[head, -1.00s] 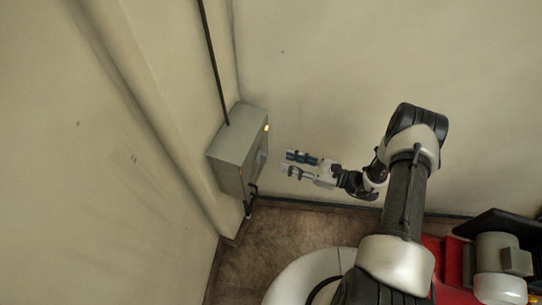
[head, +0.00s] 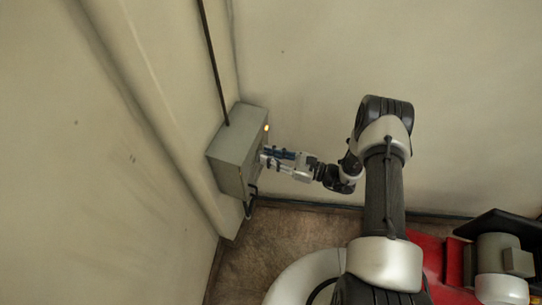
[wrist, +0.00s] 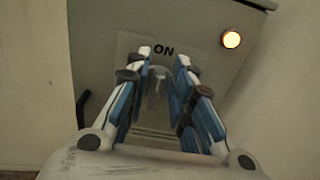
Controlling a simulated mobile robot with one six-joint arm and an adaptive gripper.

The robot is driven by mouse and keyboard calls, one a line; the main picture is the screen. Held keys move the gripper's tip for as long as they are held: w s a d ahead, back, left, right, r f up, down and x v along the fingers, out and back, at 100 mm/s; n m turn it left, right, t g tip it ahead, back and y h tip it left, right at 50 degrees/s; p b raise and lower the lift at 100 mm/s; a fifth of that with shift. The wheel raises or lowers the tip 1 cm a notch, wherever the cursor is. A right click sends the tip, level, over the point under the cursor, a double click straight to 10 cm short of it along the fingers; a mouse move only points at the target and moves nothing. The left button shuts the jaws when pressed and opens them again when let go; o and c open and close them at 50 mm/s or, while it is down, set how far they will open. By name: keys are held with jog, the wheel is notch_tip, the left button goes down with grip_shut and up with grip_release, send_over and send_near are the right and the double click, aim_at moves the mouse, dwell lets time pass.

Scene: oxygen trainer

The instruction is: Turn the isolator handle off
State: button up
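The isolator box (head: 232,152) is a grey cabinet on the wall at left in the head view; its front fills much of the wrist view (wrist: 95,45). A label reading "ON" (wrist: 161,48) sits on a lighter plate in the wrist view. Below it, a pale grey handle (wrist: 157,88) shows between the fingers of my gripper (wrist: 160,68). In the head view my gripper (head: 263,157) is at the box front. Its blue-padded fingers are apart, on either side of the handle. Whether they touch it I cannot tell.
An orange lamp (wrist: 231,39) glows on the box front, right of the label. A dark conduit (head: 212,60) runs up from the box top. A black cable (head: 250,203) hangs below. A grey motor (head: 503,262) stands at lower right. Open floor (head: 270,235) lies below the box.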

grip_shut()
dwell(0.3)
jog(key=n+b, duration=0.1)
jog(key=n, duration=0.1)
jog(key=s+n+b, duration=0.1)
jog(key=n, duration=0.2)
jog(key=f+n+b, duration=0.1)
jog(key=n, duration=0.2)
jog(key=shift+s+a, duration=0.25)
jog(key=n+b, duration=0.1)
jog(key=n, duration=0.1)
jog(key=n+b, duration=0.1)
jog(key=n, duration=0.1)
jog(key=f+n+b, duration=0.1)
jog(key=shift+s+a+n, duration=0.15)
jog(key=shift+s+n, duration=0.2)
jog(key=shift+n, duration=0.05)
jog(key=shift+f+n+b, duration=0.15)
jog(key=shift+n+b, duration=0.45)
jog(key=shift+n, duration=0.4)
jog(key=shift+f+n+b, duration=0.1)
jog(key=shift+n+b, duration=0.45)
jog(key=shift+n, duration=0.45)
